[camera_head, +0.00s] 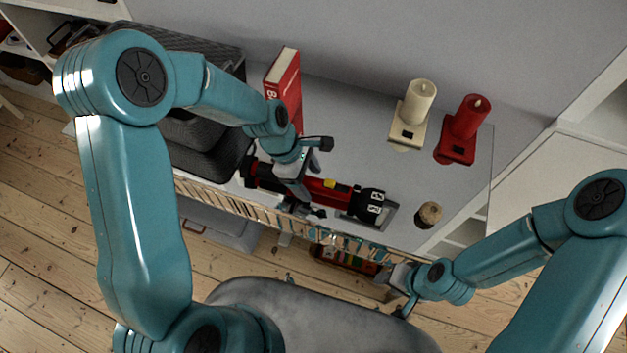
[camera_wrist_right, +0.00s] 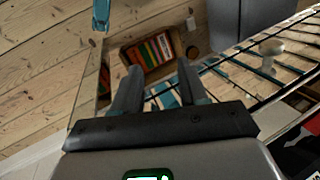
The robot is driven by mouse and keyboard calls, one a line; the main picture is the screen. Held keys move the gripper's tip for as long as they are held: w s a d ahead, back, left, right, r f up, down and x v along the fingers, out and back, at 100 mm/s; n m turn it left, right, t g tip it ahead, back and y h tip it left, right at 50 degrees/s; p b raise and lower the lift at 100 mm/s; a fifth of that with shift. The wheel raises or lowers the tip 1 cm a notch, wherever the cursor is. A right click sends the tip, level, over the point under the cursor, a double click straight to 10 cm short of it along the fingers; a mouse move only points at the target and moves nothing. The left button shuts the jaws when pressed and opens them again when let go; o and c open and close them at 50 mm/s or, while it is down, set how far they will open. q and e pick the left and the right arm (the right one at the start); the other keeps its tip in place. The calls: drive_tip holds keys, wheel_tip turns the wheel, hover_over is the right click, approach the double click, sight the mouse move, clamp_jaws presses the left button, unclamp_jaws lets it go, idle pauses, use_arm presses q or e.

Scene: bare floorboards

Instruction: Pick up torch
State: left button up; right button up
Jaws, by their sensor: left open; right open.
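The torch (camera_head: 333,191) is red and black with a yellow patch. It lies on its side on the grey top of a low unit, its black end to the right. My left gripper (camera_head: 311,178) is open over the torch's middle. One finger shows on the far side and one on the near side, and the gripper hides part of the red body. I cannot tell whether they touch it. My right gripper (camera_head: 396,284) is open and empty, low in front of the unit's near edge; its two fingers show apart in the right wrist view (camera_wrist_right: 160,78).
A red book (camera_head: 284,84), a cream candle (camera_head: 414,112) and a red candle (camera_head: 464,128) stand behind the torch. A small cork-like cylinder (camera_head: 429,214) is to its right. Dark cases crowd the left. A rack runs along the front edge, with a box of books (camera_wrist_right: 153,50) below.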

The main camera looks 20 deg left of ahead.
use_arm(q)
drive_tip(key=shift+d+f, duration=0.25)
drive_tip(key=shift+f, duration=0.4)
drive_tip(key=c, duration=1.2)
drive_tip(key=shift+c, duration=0.2)
